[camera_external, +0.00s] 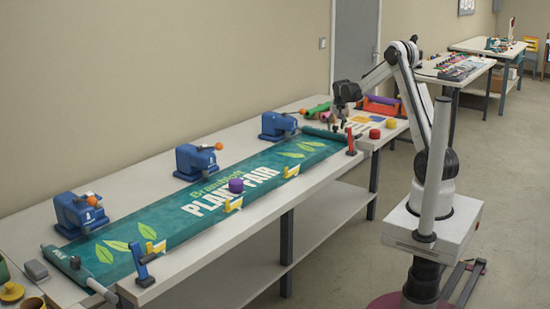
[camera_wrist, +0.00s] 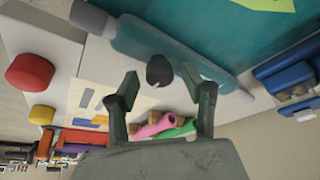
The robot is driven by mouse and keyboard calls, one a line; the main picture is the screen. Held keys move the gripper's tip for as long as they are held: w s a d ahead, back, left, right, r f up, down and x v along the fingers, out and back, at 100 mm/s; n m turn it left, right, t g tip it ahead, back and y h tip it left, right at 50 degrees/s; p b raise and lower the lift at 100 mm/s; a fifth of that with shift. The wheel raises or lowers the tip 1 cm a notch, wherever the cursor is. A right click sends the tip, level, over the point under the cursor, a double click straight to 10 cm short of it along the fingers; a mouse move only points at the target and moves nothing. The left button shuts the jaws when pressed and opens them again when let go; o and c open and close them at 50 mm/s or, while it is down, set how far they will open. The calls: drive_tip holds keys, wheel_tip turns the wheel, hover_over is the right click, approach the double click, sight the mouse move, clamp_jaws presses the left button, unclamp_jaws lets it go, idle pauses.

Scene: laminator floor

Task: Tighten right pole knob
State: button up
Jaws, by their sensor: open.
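The teal banner (camera_external: 200,205) lies flat along the bench. The right pole (camera_external: 322,133) is at its far end, and in the wrist view the pole (camera_wrist: 160,45) runs diagonally with grey ends. A small dark knob (camera_wrist: 159,70) shows at the pole's side. My gripper (camera_external: 338,124) is over that end of the bench, pointing down. In the wrist view my gripper (camera_wrist: 162,86) has its fingers apart, with the knob seen between the tips. I cannot tell how far above the knob they are. The knob is not discernible in the external view.
A red cylinder (camera_wrist: 30,72) and a yellow cylinder (camera_wrist: 41,115) stand near the pole's end. Pink and green rolls (camera_wrist: 160,127) lie behind. A blue clamp (camera_wrist: 288,80) stands at the right in the wrist view. A red clamp (camera_external: 351,142) is at the bench's front edge.

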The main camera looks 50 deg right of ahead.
drive_tip(key=v, duration=1.1)
drive_tip(key=shift+s+r, duration=0.2)
drive_tip(key=shift+r, duration=0.15)
drive_tip(key=shift+a, duration=0.1)
drive_tip(key=s+a+r+n+t+y, duration=0.15)
drive_tip(key=s+a+r, duration=0.35)
drive_tip(key=a, duration=0.7)
drive_tip(key=s+a+r+n+t, duration=0.1)
drive_tip(key=s+a+r+n, duration=0.15)
drive_tip(key=s+a, duration=0.7)
drive_tip(key=s+a+f+n+t+y, duration=0.1)
drive_tip(key=s+a+f+n, duration=0.1)
drive_tip(key=s+a, duration=0.5)
drive_tip(key=s+a+f+n, duration=0.3)
drive_tip(key=s+a, duration=0.5)
drive_tip(key=a, duration=0.3)
drive_tip(key=shift+f+t+y, duration=0.35)
drive_tip(key=shift+f, duration=0.35)
